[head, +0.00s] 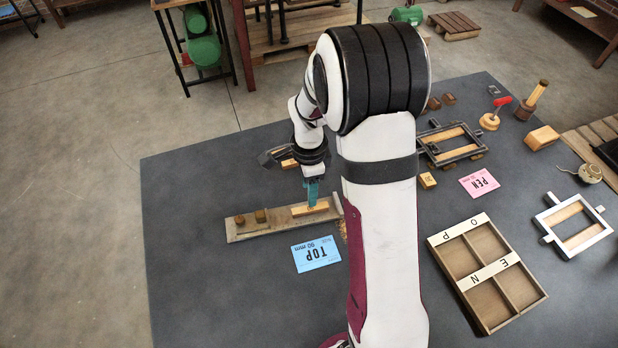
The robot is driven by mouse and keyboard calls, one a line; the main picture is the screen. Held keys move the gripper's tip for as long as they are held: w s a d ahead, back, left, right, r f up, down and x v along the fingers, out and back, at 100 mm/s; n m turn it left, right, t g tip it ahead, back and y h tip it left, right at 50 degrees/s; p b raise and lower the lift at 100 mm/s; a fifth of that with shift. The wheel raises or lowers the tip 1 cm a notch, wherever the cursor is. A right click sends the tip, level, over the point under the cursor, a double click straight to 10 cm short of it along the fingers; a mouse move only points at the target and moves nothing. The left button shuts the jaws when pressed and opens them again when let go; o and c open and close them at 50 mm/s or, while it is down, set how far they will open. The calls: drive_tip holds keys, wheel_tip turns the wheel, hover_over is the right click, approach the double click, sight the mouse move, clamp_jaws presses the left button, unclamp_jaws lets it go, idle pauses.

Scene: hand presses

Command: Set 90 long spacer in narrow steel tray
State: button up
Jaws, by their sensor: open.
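A long narrow tray (243,236), grey-brown with a low rim, lies on the dark table at the left. A long pale wooden spacer (299,211) lies at its right part, along its length; I cannot tell whether it is fully down on the tray floor. My gripper (312,205) points down with teal fingers at the middle of this spacer. The jaws are open; their gap is too small to see. My arm hides the tray's right end.
Two small brown blocks (260,215) stand in the tray's left part. Behind my gripper lie a dark object (270,157) and a small wooden block (289,163). A divided wooden box (507,318), a pink card (479,184) and frames (549,219) occupy the right. The table's front left is clear.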

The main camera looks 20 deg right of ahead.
sight(309, 208)
drive_tip(key=s+a+r+n, duration=0.45)
drive_tip(key=s+r, duration=0.45)
drive_tip(key=r, duration=0.4)
drive_tip(key=s+a+n+y, duration=0.1)
drive_tip(key=s+a+n, duration=0.1)
drive_tip(key=s+n, duration=0.2)
drive_tip(key=s+a+r+n, duration=0.1)
drive_tip(key=s+n, duration=0.4)
drive_tip(key=s, duration=0.6)
drive_tip(key=shift+s+a+r+y, duration=0.2)
drive_tip(key=shift+a+r+y, duration=0.15)
drive_tip(key=shift+a, duration=0.35)
